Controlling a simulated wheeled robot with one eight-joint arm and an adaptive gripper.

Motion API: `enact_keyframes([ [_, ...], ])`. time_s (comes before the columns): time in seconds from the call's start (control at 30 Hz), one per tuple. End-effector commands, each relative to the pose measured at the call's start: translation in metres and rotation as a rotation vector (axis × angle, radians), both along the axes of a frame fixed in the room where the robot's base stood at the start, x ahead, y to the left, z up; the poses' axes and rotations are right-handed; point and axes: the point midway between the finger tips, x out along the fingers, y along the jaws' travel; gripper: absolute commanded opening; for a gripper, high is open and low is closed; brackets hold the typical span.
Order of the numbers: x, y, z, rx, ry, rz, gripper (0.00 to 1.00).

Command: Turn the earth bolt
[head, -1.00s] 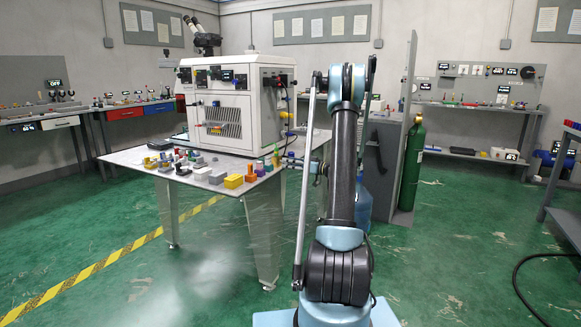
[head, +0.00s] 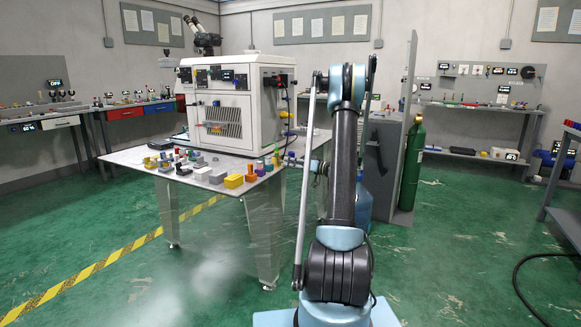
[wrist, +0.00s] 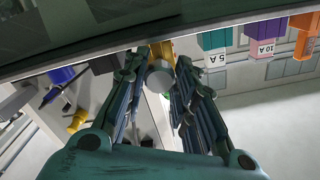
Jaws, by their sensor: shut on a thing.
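In the wrist view, my gripper (wrist: 161,66) has its two fingers closed in on a round grey bolt head (wrist: 160,79), which I take to be the earth bolt. A yellow piece (wrist: 162,48) shows just beyond it, between the fingertips. The rest of the bolt is hidden by the fingers. In the head view, the white machine (head: 232,105) stands on the table (head: 130,158). My arm reaches up to the right of the machine. The bolt cannot be made out in the head view.
Coloured fuse blocks, one marked 5 A (wrist: 217,50) and one marked 10 A (wrist: 263,42), sit close to the right of my fingers. A screwdriver-like tool (wrist: 57,90) lies to the left. A green gas cylinder (head: 410,165) stands right of my arm. The floor in front is clear.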

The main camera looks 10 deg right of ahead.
Motion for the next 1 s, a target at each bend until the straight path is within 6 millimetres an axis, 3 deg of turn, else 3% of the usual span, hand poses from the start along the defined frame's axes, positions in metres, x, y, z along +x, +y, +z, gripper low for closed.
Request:
enact_keyframes([
  [1.0,0.0014,-0.0026,-0.0005,0.566,0.779,-0.008,0.01],
])
